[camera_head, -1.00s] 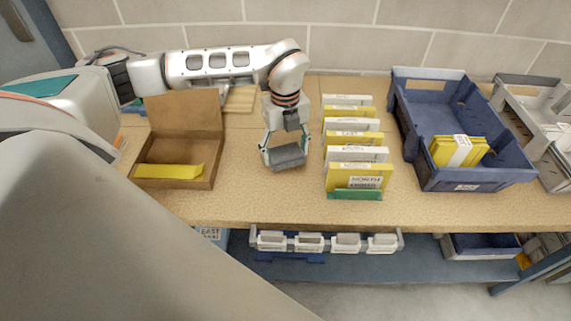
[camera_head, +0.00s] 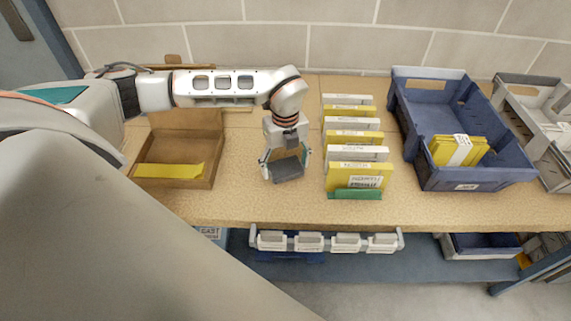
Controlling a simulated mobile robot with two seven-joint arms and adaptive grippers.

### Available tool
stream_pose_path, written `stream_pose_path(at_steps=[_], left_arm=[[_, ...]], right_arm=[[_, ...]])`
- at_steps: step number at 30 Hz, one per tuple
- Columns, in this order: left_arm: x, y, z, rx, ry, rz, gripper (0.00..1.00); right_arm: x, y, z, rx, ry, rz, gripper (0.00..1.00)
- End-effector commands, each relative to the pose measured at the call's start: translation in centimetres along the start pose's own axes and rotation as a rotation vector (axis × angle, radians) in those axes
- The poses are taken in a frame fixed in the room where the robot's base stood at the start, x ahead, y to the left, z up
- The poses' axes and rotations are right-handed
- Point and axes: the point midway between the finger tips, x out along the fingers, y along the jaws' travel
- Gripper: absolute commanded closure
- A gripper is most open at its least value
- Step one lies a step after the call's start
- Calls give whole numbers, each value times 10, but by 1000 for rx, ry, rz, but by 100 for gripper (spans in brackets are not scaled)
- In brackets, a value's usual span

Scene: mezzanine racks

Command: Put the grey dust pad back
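The grey dust pad (camera_head: 287,170) is a dark grey block between the fingers of my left gripper (camera_head: 286,162). The gripper is shut on it, pointing down over the bench, and the pad looks tilted. I cannot tell whether the pad touches the bench top. To its left stands an open brown box (camera_head: 211,166) with its lid raised and a yellow piece (camera_head: 168,170) inside. My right gripper is not in view.
A row of yellow and white cards (camera_head: 357,176) stands just right of the gripper, with a green piece (camera_head: 355,195) at its front. A blue bin (camera_head: 425,178) holds a yellow bundle (camera_head: 459,150). A grey bin (camera_head: 553,160) is at far right. Bare bench (camera_head: 265,205) lies in front.

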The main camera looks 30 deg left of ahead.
Motion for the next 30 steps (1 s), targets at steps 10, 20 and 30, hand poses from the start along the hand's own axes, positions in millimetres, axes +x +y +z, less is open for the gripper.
stream_pose_path(at_steps=[10,20,30], left_arm=[[-1,0,0,0,0,0,18],[-43,-1,0,0,-2,-4,18],[-107,-1,1,0,-2,-2,18]], right_arm=[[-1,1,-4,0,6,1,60],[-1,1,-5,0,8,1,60],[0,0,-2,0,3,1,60]])
